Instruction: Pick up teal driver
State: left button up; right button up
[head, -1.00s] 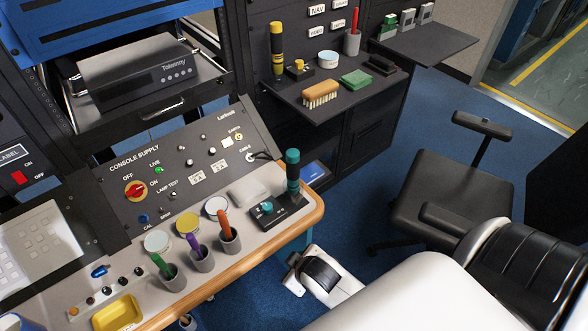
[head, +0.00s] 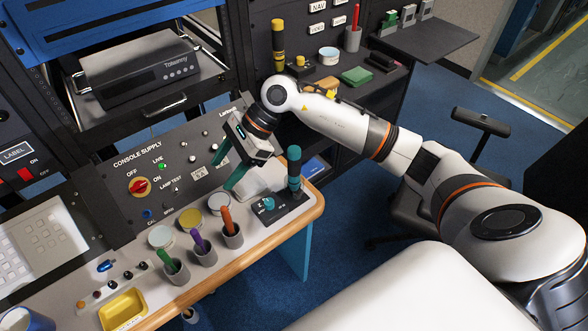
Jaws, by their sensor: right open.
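The teal driver (head: 294,169) stands upright at the right end of the console desk, in or on a black base (head: 284,216). It has a teal top and a dark band. My right gripper (head: 225,174) hangs over the back of the desk, to the left of the driver and apart from it. Its teal fingers are spread and nothing shows between them. My left gripper is not in the picture.
A teal knob (head: 268,203) sits on the base beside the driver. Grey cups with an orange-handled tool (head: 227,218), a purple one (head: 199,238) and a green one (head: 166,260) stand to the left. The desk's wooden edge (head: 262,246) runs along the front.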

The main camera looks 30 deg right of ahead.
jog(key=w+d+n+h, duration=0.1)
jog(key=d+h, duration=0.4)
jog(key=d, duration=0.6)
notch_tip(320, 180, up, 2)
jog(key=g+h, duration=0.1)
jog(key=h, duration=0.2)
send_over(294, 149)
jog(key=a, duration=0.1)
jog(key=shift+s+a+r, duration=0.15)
jog(key=shift+s, duration=0.2)
jog(key=f, duration=0.1)
jog(key=f+p, duration=0.1)
jog(key=f, duration=0.1)
jog(key=d+f+p, duration=0.1)
jog(key=f, duration=0.1)
jog(key=shift+f, duration=0.25)
jog(key=shift+f+p, duration=0.3)
jog(key=shift+f, duration=0.25)
jog(key=shift+f+p, duration=0.35)
jog(key=shift+f, duration=0.05)
jog(key=f, duration=0.1)
jog(key=f+p, duration=0.1)
jog(key=f, duration=0.1)
jog(key=shift+w+d+f, duration=0.15)
jog(key=shift+w+f, duration=0.15)
jog(key=shift+f, duration=0.35)
jog(key=shift+c, duration=0.5)
